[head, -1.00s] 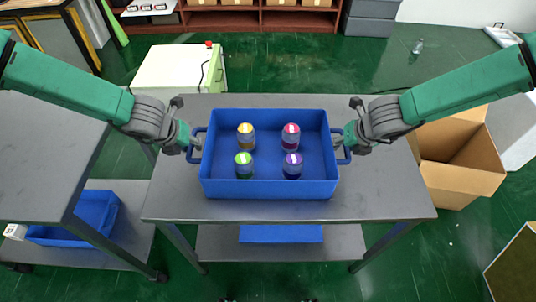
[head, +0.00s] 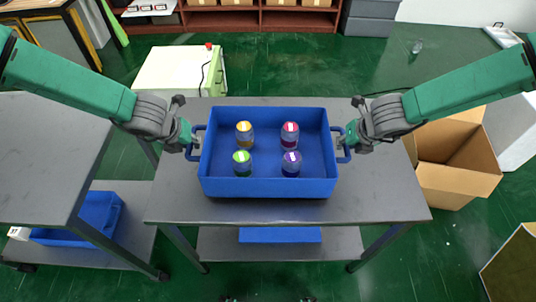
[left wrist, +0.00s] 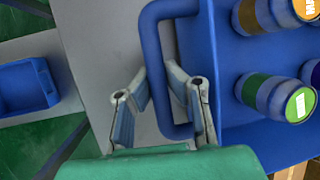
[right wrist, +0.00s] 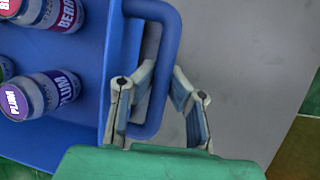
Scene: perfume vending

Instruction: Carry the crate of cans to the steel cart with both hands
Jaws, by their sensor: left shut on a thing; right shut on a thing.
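The blue crate (head: 268,187) is level over the middle grey table and holds several cans, with yellow (head: 245,134), red (head: 290,135), green (head: 242,164) and purple (head: 291,164) lids. My left gripper (head: 193,143) is shut on the crate's left handle (left wrist: 156,45). My right gripper (head: 345,143) is shut on its right handle (right wrist: 165,70). The wrist views show the fingers on either side of each handle bar. The steel cart (head: 40,165) appears to be the grey one with casters at the left; its visible top is bare.
The middle table (head: 385,200) has bare top around the crate. Another blue crate (head: 95,212) sits on the cart's lower shelf. A white cabinet (head: 165,72) stands behind the table. An open cardboard box (head: 455,185) stands on the floor at the right.

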